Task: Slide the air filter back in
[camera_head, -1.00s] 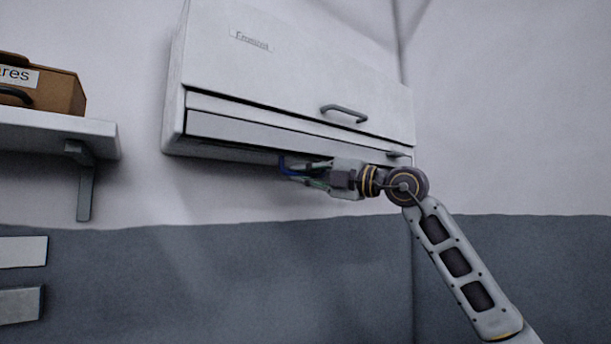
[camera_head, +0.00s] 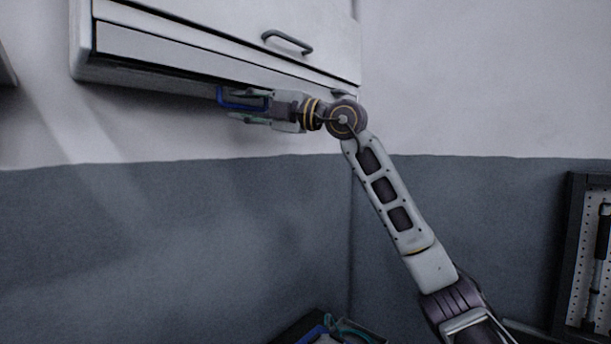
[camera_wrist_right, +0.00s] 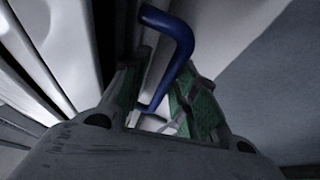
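The air filter's body is not clearly visible. A blue bar handle (camera_head: 232,104), probably the filter's, shows under the front edge of the white cabinet (camera_head: 190,57). My right gripper (camera_head: 243,106) is beneath the cabinet, pointing left at the handle. In the right wrist view, the bent blue handle (camera_wrist_right: 181,48) passes between the two green-padded fingers (camera_wrist_right: 163,95). The fingers are apart, with a gap around the handle. Whether either one touches it is unclear. My left gripper is not in view.
The cabinet front has a dark grey handle (camera_head: 287,42). Below the cabinet the wall is clear. A dark pegboard panel (camera_head: 590,262) with tools stands at the right edge. A dark tray (camera_head: 325,327) with blue and green items is at the bottom.

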